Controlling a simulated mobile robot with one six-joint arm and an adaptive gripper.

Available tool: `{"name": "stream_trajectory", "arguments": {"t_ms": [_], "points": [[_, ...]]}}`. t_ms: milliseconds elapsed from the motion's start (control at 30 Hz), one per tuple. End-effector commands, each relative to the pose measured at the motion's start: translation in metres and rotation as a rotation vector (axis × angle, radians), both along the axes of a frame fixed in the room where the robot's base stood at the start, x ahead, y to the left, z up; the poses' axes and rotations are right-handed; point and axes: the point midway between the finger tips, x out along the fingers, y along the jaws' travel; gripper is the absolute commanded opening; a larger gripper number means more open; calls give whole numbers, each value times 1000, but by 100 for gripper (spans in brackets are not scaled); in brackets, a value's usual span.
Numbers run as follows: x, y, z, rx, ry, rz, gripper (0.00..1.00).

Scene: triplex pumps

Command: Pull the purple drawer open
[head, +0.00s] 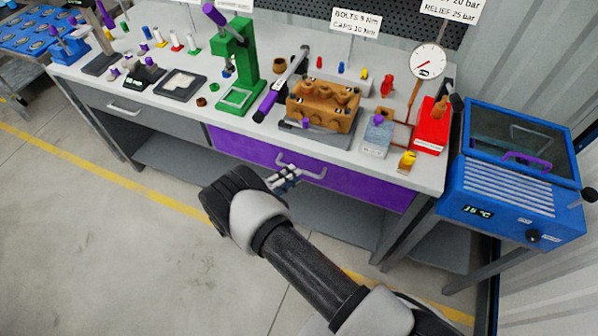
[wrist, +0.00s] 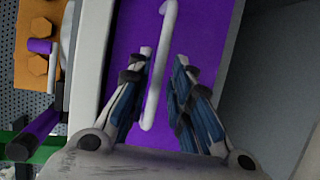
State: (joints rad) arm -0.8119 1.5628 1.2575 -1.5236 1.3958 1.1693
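The purple drawer (head: 345,184) is in the front of the workbench, and its front looks level with the bench front. Its pale bar handle (head: 313,174) is partly behind my gripper (head: 287,177) in the head view. In the wrist view, the drawer front (wrist: 205,35) fills the middle, and the handle (wrist: 160,65) runs lengthwise between the fingers of my gripper (wrist: 162,58). The fingers are apart, one on each side of the handle, with visible gaps. I cannot tell how deep the fingertips reach around the bar.
A grey drawer (head: 150,115) with its own handle is to the left. The benchtop (head: 215,113) above holds a green press (head: 240,65) and an orange pump block (head: 322,105). A blue heater box (head: 515,190) stands at the right. The floor (head: 130,240) in front is clear.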

Motion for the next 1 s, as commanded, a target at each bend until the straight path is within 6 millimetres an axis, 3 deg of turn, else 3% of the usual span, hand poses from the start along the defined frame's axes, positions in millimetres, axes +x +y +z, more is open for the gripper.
{"name": "stream_trajectory", "arguments": {"t_ms": [233, 633, 900, 1000], "points": [[24, -24, -7, 0, 2, -2, 20], [30, -28, -8, -1, 1, 1, 20], [30, -28, -8, -1, 1, 0, 2], [30, -28, -8, -1, 1, 0, 0]]}}
